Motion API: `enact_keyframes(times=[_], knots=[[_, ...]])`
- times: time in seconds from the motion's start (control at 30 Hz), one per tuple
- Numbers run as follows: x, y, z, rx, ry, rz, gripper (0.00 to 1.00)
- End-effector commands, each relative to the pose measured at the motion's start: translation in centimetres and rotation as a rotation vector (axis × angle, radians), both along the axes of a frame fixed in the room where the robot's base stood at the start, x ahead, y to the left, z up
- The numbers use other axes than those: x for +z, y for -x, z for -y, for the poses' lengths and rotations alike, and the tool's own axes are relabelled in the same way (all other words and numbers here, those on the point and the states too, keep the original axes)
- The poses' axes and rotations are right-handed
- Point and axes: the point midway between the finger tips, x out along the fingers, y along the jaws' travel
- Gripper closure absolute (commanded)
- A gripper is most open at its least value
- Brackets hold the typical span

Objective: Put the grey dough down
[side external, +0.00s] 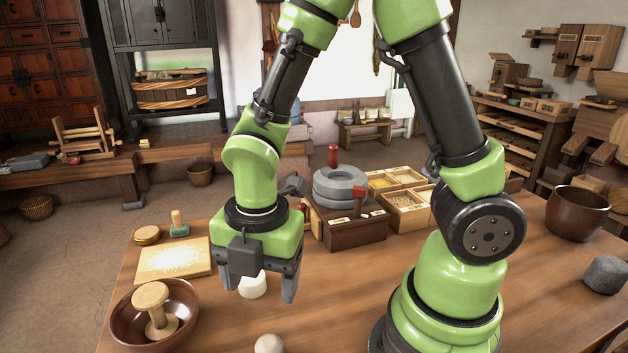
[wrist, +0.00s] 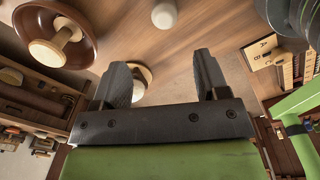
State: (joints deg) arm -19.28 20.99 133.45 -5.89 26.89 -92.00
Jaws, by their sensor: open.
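A dark grey rounded lump (side external: 605,275) rests on the table (side external: 330,300) at the far right of the side external view. It is the grey thing most like the dough, though I cannot tell its material. My gripper (side external: 262,285) points down over the left part of the table, far from the lump. Its fingers are apart. A white, short cylinder (side external: 253,285) stands behind and between the fingers in that view. In the wrist view, both fingers (wrist: 165,80) are spread, with a pale round thing (wrist: 142,78) partly hidden beyond them. Nothing is visibly gripped.
A brown bowl (side external: 188,297) with a wooden stamp stands at the left, near a floured board (side external: 160,262). A white ball (side external: 268,344) lies in front. The grey quern (side external: 340,186) and compartment boxes (side external: 405,213) stand behind. Another bowl (side external: 577,213) is at the right.

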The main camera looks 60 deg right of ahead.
Motion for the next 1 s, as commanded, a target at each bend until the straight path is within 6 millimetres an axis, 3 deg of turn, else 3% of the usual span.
enact_keyframes(times=[0.17, 0.3, 0.5, 0.7, 1.0], knots=[[6.0, 0.2, 1.7, -0.551, -0.124, 0.120, 0.32], [10.6, 1.8, 3.3, -1.074, -0.293, 0.183, 0.32], [14.9, 5.1, 4.6, -1.691, -0.582, 0.190, 0.32], [16.5, 7.2, 5.0, -2.003, -0.769, 0.144, 0.32], [16.7, 7.5, 5.0, -2.059, -0.801, 0.127, 0.32]])
